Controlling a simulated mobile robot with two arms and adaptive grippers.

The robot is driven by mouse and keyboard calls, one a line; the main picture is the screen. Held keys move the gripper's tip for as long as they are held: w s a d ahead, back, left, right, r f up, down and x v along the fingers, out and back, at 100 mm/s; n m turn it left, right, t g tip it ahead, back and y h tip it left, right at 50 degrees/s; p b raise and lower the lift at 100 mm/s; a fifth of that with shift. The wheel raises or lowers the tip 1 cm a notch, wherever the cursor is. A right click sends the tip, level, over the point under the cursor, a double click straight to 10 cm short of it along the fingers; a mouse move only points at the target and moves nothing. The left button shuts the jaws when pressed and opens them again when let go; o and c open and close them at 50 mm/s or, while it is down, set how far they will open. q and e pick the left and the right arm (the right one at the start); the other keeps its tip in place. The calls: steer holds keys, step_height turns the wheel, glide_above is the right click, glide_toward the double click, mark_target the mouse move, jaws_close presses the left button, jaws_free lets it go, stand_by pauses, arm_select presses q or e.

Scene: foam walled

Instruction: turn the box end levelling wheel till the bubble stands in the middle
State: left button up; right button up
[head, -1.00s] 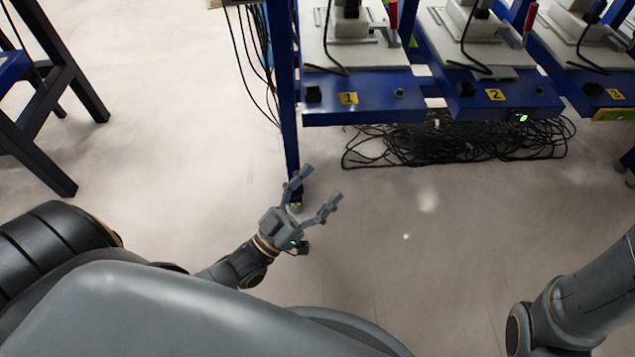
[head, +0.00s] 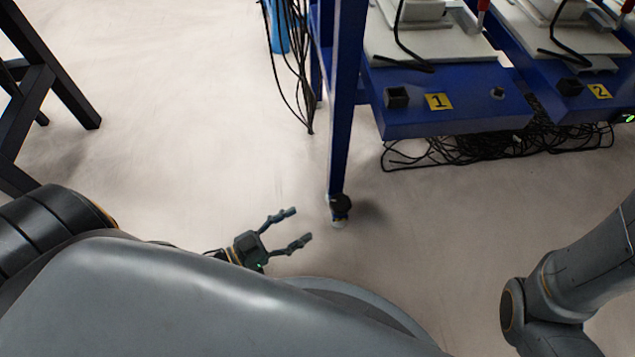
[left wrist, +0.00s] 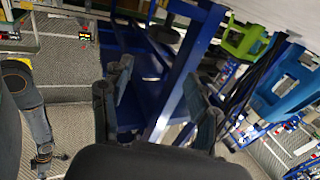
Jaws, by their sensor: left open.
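A dark round foot wheel (head: 341,205) sits at the bottom of the blue bench leg (head: 345,110), just above the floor. I cannot tell whether it is the box end wheel. My left gripper (head: 291,228) is open and empty, left of and a little nearer than this foot, its fingers pointing right towards it without touching. In the left wrist view the open fingers (left wrist: 160,100) stand either side of a blue post. A small green glow (head: 629,118) at the right edge may be the level; its bubble cannot be read. My right gripper is out of view.
Blue trays marked 1 (head: 438,102) and 2 (head: 599,91) overhang the floor. A heap of black cables (head: 470,148) lies beneath. More cables hang left of the leg. A dark frame (head: 45,80) stands at far left. Floor between is clear.

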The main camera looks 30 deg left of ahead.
mark_target(331, 208)
arm_select(q)
steer(key=b+x, duration=0.2)
steer(key=x, duration=0.2)
steer(key=f+b+x, duration=0.1)
steer(key=b+x, duration=0.1)
steer(key=x, duration=0.2)
steer(key=b+x, duration=0.3)
steer(key=x, duration=0.1)
steer(key=shift+w+a+f, duration=0.15)
steer(key=shift+f, duration=0.05)
steer(key=shift+w+d+r, duration=0.15)
steer(key=shift+w+d, duration=0.1)
steer(key=shift+w, duration=0.15)
